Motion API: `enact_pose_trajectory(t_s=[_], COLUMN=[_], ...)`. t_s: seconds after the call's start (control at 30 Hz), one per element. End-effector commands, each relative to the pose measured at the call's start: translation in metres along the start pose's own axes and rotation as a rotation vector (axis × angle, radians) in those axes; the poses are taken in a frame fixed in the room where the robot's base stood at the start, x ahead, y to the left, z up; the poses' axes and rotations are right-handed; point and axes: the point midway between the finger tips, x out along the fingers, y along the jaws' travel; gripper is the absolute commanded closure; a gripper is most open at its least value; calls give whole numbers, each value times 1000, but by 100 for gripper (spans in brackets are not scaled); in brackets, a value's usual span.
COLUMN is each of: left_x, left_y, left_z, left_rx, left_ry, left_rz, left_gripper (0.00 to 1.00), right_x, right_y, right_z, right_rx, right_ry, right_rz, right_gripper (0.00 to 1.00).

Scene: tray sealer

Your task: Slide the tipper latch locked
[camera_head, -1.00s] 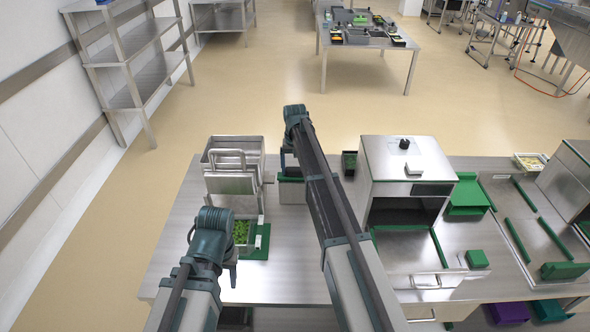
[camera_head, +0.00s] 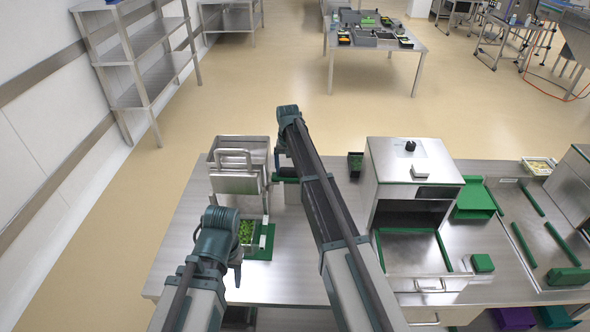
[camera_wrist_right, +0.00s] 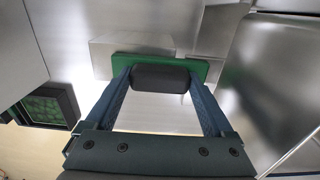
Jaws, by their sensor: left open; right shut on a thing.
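The steel tipper (camera_head: 240,183), a box with a looped handle on its front, stands at the left of the bench in the head view. To its right is a small steel block with green on it (camera_head: 287,190), partly hidden by my right arm. In the right wrist view, my right gripper (camera_wrist_right: 160,82) is shut on a dark rounded grip (camera_wrist_right: 160,78), which sits against a green plate (camera_wrist_right: 190,66). I take this grip for the latch; its locked state cannot be told. My left gripper (camera_head: 237,272) is open near the bench front, left of the green mat.
A tray of green leaves (camera_head: 246,232) on a green mat (camera_head: 261,246) lies before the tipper. The steel sealer box (camera_head: 412,175) stands to the right. A small dark bin (camera_head: 355,163) is at the bench's back edge. The bench front centre is clear.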

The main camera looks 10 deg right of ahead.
Motion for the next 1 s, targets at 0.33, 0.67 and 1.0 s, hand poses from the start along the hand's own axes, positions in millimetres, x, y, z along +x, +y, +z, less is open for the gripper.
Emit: enact_pose_trajectory(t_s=[0.33, 0.67, 1.0], left_x=[0, -12, -58], left_y=[0, -1, -6], left_z=[0, 1, 3], left_rx=[0, 0, 1], left_ry=[0, 0, 0], left_rz=[0, 0, 0], left_gripper=[50, 50, 50], right_x=[0, -12, -58], right_y=[-4, -3, -2], right_z=[0, 0, 0], right_rx=[-2, -2, -1], right_ry=[0, 0, 0], right_rz=[-8, -7, -6], right_gripper=[0, 0, 0])
